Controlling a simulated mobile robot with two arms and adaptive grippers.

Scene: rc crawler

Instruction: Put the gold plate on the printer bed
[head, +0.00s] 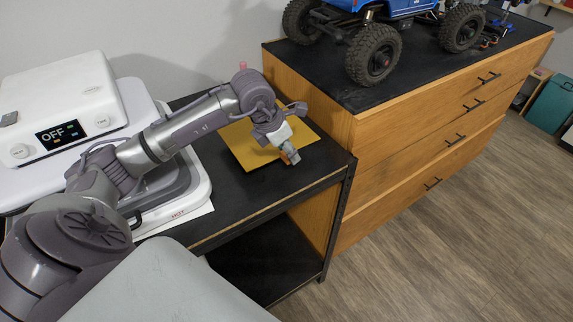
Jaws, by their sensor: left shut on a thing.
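The gold plate (246,149) is a thin, flat, square yellow sheet over the black side table, right of the white machine. My left gripper (290,156) reaches across from the left and points down at the plate's front right edge. It is shut on the plate there; the fingers hide part of that edge. I cannot tell whether the plate rests on the table or is slightly raised. A white and grey base marked "HOT" (184,213) seems to belong to the printer bed, mostly hidden behind my left arm. My right gripper is not in view.
A white machine (62,112) with an "OFF" screen stands at the left. A wooden drawer cabinet (440,120) stands close on the right, higher than the black table (262,194). A blue crawler truck (385,35) sits on it. The floor at the lower right is clear.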

